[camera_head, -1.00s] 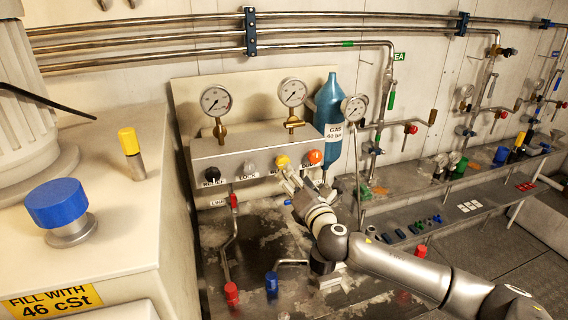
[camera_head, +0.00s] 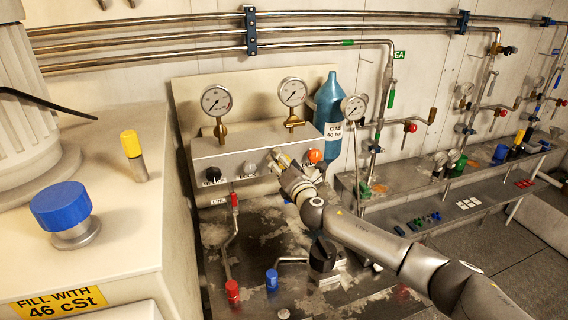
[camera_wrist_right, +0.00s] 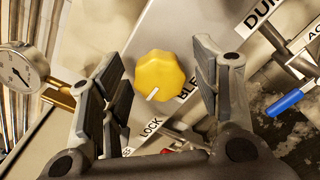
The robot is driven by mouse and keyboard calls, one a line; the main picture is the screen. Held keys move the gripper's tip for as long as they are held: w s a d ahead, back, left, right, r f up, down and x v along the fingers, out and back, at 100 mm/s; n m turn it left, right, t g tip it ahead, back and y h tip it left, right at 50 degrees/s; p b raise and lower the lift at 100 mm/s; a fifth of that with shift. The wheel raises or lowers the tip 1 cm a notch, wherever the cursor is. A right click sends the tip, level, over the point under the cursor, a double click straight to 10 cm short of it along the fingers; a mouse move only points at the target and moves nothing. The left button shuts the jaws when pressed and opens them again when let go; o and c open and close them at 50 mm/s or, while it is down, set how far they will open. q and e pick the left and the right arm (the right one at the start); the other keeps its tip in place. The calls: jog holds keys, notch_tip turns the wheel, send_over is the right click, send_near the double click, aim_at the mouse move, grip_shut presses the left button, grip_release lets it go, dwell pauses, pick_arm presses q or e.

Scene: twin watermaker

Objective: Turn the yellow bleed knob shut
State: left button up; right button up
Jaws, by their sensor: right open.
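The yellow bleed knob (camera_wrist_right: 159,77) sits on the front of the metal panel, with a white pointer mark at its lower left edge in the right wrist view. It is mostly covered by my gripper in the head view. My right gripper (camera_wrist_right: 163,88) is open, with one finger on each side of the knob; gaps show between the knob and both fingers. In the head view my right gripper (camera_head: 281,162) is at the panel, in front of the knob. The left gripper is not in view.
Beside the bleed knob are a grey knob (camera_head: 249,168), a black knob (camera_head: 213,174) and an orange-red knob (camera_head: 315,156). Two gauges (camera_head: 216,100) stand on the panel. A blue gas bottle (camera_head: 328,105) is behind it. A blue lever (camera_wrist_right: 286,103) shows in the wrist view.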

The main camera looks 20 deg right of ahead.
jog(key=c, duration=1)
jog(key=shift+c, duration=0.2)
jog(key=shift+f+m, duration=0.1)
jog(key=shift+m, duration=0.2)
jog(key=shift+m+b, duration=0.65)
jog(key=shift+m, duration=0.35)
jog(key=m+b, duration=0.1)
jog(key=m, duration=0.4)
jog(key=m+b, duration=0.1)
jog(key=m, duration=0.9)
jog(key=shift+m, duration=0.3)
